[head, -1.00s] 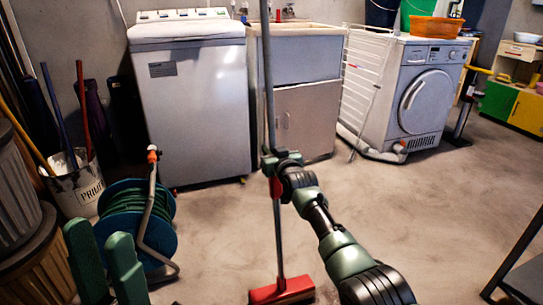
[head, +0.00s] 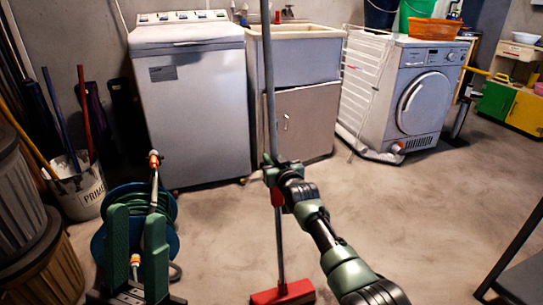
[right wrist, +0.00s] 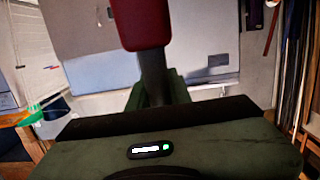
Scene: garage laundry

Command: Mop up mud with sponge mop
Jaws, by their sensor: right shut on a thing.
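The sponge mop has a long grey pole (head: 270,90), a red sleeve and a red head (head: 283,293). It stands nearly upright, with its head low at the bottom of the head view, at or close to the floor. My right gripper (head: 273,173) is shut around the pole just above the red sleeve. In the right wrist view a red part of the mop (right wrist: 144,22) and the dark pole show at the fingers. My left gripper (head: 135,232) is empty, its two green fingers apart, in front of the hose reel. I cannot make out distinct mud on the mottled floor.
A blue hose reel (head: 171,240) stands at left, near a white bucket (head: 88,193) and ribbed bins (head: 20,210). A washing machine (head: 198,110), sink cabinet (head: 300,120) and dryer (head: 418,100) line the back. A dark table (head: 525,280) is at right. The central floor is open.

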